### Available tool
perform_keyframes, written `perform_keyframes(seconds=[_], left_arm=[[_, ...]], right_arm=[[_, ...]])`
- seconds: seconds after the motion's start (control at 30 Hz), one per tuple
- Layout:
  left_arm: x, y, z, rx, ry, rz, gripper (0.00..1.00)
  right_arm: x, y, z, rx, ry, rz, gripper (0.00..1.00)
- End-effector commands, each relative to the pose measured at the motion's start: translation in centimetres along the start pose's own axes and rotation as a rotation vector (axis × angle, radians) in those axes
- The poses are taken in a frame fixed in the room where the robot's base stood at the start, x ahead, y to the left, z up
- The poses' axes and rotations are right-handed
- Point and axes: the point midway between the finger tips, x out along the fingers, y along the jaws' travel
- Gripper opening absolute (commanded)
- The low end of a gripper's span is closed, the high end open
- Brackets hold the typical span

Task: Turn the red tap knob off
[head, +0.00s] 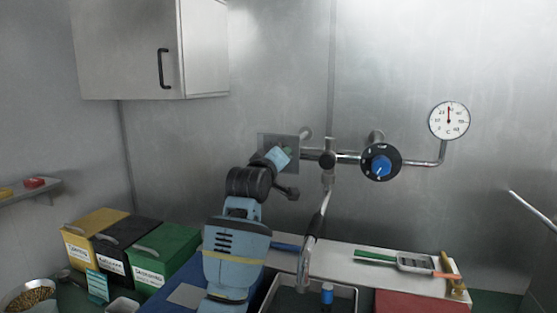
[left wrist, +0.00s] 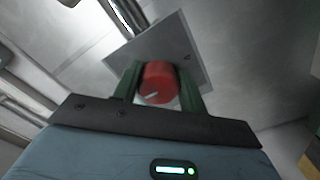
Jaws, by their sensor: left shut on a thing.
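The red tap knob (left wrist: 157,80) shows in the left wrist view, with a white mark on its face, in front of a square grey wall plate (left wrist: 190,38). My left gripper (left wrist: 157,86) has one green finger on each side of the knob and is shut on it. In the head view my left gripper (head: 287,155) reaches up to the wall plate (head: 267,141) at the left end of the pipe. The knob is hidden there behind the gripper. My right gripper is in neither view.
A blue knob (head: 380,165) on a black dial and a pressure gauge (head: 449,120) are on the pipe to the right. A faucet spout (head: 312,235) hangs over the sink (head: 345,291). Yellow, black and green bins (head: 168,255) stand at the left. A cabinet (head: 130,50) hangs above.

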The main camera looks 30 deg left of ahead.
Motion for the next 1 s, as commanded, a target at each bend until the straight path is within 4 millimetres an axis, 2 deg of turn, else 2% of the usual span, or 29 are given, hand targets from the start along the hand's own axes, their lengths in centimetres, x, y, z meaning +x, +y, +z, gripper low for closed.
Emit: perform_keyframes(seconds=[0.6, 0.63, 0.77, 1.0], left_arm=[[0.03, -0.14, 0.15, 0.044, -0.003, -0.003, 0.19], [0.03, -0.14, 0.16, 0.044, -0.003, -0.003, 0.45], [0.03, -0.13, 0.13, 0.043, -0.002, -0.002, 0.62], [0.01, -0.07, 0.05, 0.041, -0.001, -0.001, 0.64]], right_arm=[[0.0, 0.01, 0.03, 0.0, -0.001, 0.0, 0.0], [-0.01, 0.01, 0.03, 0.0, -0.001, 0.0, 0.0], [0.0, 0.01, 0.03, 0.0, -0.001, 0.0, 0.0], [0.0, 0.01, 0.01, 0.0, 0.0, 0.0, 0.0]])
